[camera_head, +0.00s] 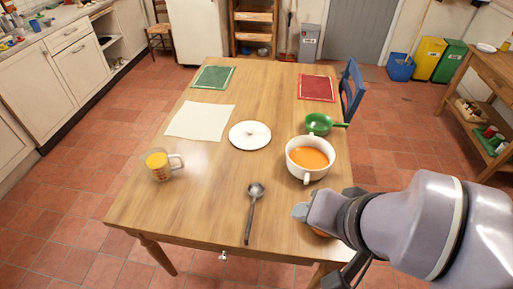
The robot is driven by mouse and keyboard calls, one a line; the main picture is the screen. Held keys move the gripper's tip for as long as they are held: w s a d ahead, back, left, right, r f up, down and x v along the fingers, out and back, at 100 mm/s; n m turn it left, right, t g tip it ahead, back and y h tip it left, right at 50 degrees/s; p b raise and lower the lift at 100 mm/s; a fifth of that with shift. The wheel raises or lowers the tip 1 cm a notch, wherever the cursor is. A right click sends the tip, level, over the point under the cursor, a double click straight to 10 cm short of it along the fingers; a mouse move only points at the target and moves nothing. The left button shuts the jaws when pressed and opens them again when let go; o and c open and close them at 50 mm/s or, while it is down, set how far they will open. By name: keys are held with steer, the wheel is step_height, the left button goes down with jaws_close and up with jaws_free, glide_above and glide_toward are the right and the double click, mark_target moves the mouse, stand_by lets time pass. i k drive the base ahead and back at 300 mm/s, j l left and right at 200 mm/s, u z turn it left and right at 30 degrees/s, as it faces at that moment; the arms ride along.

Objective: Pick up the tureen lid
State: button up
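The tureen lid (250,130) is a round white disc with a small knob at its middle. It lies flat on the wooden table (185,205), near the table's centre. The white tureen (308,176) stands uncovered to the right of the lid, with orange soup inside and a handle toward me. My gripper (303,212) is over the table's front right part, nearer to me than the tureen and apart from the lid. The fingers are seen too poorly to tell their opening. My arm partly hides an orange thing below it.
A ladle (251,212) lies in front of the lid. A green pan (319,124) stands behind the tureen. A glass mug (159,166) is at left. A pale cloth (200,121), a green mat (213,77) and a red mat (317,88) lie farther back. Bare wood surrounds the ladle.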

mark_target(248, 136)
steer(key=l+u, duration=0.2)
steer(key=l, duration=0.35)
steer(key=l+u, duration=0.25)
steer(key=l, duration=0.35)
steer(key=l+u, duration=0.2)
steer(key=l, duration=0.35)
steer(key=k+l+u, duration=0.25)
steer(key=l, duration=0.3)
steer(key=l+u, duration=0.2)
steer(key=l, duration=0.35)
steer(key=i+l+u, duration=0.35)
steer(key=i+l, duration=0.15)
steer(key=i+l+u, duration=0.15)
steer(key=l, duration=0.3)
steer(key=i+l+u, duration=0.35)
steer(key=l, duration=0.45)
steer(key=i, duration=0.65)
